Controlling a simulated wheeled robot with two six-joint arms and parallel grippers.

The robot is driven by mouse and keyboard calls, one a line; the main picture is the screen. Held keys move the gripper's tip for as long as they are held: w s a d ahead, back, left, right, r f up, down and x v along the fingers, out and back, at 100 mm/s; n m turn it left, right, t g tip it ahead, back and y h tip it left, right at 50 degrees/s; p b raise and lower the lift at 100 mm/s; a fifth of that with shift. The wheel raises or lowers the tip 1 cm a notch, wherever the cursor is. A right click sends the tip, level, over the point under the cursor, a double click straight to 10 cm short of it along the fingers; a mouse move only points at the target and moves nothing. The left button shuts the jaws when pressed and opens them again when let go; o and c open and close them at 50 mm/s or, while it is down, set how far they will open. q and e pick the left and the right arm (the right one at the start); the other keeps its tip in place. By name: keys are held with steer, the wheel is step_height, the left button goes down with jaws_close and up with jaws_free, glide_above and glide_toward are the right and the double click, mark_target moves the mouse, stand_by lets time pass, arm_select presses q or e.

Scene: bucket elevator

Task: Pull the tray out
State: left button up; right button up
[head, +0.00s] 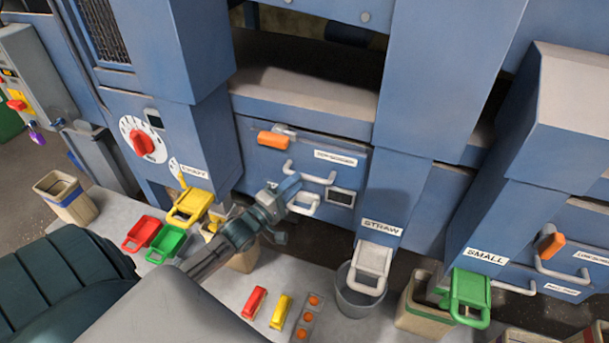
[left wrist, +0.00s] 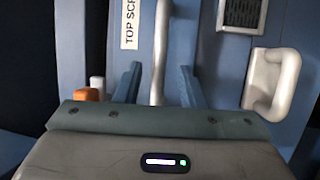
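The tray is a blue drawer front labelled "TOP SCREEN" (head: 262,165), flush in the blue machine in the head view. Its long pale bar handle (head: 318,178) runs below the label and stands upright in the left wrist view (left wrist: 158,50). My left gripper (head: 292,186) is at this handle's left part. In the left wrist view its two fingers (left wrist: 158,86) are spread, one on each side of the bar, with a visible gap to each. The handle's near end is hidden behind the gripper body. My right gripper is not in view.
An orange-handled latch (head: 272,140) sits at the drawer's upper left. A second pale handle (head: 308,205) is just below. A "STRAW" chute (head: 372,265) over a grey bucket (head: 362,300) stands to the right. Red, green and yellow scoops lie lower left.

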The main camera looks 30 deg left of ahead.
mark_target(304, 176)
arm_select(q)
steer(key=shift+p+x, duration=0.45)
steer(key=shift+x, duration=1.65)
jaws_close()
